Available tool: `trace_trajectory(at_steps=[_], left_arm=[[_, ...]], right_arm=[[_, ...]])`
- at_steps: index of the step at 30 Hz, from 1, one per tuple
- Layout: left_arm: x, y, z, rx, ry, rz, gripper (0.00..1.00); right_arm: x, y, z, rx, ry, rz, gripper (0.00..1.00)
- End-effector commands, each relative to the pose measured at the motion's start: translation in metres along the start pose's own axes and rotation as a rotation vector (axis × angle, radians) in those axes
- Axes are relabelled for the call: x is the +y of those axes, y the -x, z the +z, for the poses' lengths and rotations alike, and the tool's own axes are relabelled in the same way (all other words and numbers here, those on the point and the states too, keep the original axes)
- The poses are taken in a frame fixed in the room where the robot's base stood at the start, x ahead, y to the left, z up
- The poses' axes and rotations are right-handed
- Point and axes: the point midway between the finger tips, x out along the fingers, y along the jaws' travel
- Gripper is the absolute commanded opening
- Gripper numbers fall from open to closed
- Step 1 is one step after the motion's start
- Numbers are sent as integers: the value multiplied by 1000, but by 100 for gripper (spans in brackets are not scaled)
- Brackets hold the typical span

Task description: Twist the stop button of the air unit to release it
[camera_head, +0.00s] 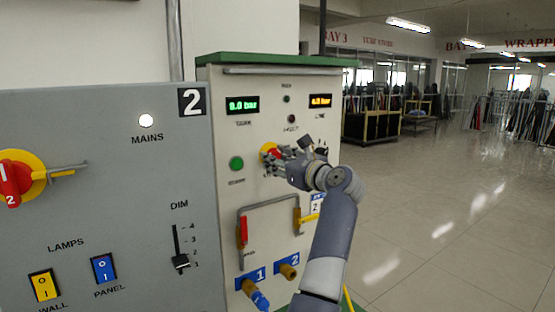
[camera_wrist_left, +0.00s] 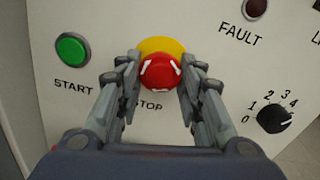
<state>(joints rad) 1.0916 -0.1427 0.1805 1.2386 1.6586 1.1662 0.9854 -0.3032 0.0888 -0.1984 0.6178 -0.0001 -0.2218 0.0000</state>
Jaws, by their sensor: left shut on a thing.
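The air unit (camera_head: 225,135) is a cream panel with a green top edge, in the middle of the head view. Its stop button (camera_wrist_left: 160,74) is red with white marks on a yellow collar (camera_wrist_left: 163,46), above the word STOP. In the head view the button (camera_head: 267,148) is mostly hidden behind my left gripper (camera_head: 272,160). The left wrist view shows the fingers of my left gripper (camera_wrist_left: 159,62) on either side of the red cap, shut on it. My right gripper is not in view.
A green START button (camera_wrist_left: 72,49) is left of the stop button, and a black numbered knob (camera_wrist_left: 274,118) is lower right. A grey switch panel (camera_head: 110,200) stands at left. Open floor lies right.

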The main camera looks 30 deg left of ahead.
Motion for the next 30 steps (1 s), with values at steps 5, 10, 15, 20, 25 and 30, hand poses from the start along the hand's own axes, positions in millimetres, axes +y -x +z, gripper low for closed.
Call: trace_trajectory(at_steps=[5, 10, 15, 20, 25, 30], left_arm=[[0, 0, 0, 0, -11, -1, 11], [0, 0, 1, -1, -65, -1, 11], [0, 0, 2, 0, -171, -2, 11], [0, 0, 3, -1, -300, -2, 11], [1, 0, 4, -3, -434, -2, 11], [1, -1, 5, -5, -549, 0, 11]], right_arm=[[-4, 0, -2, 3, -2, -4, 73], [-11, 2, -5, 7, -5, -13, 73], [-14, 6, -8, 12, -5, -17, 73], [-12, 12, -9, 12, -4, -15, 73], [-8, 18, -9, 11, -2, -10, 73], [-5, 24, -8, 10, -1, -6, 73]])
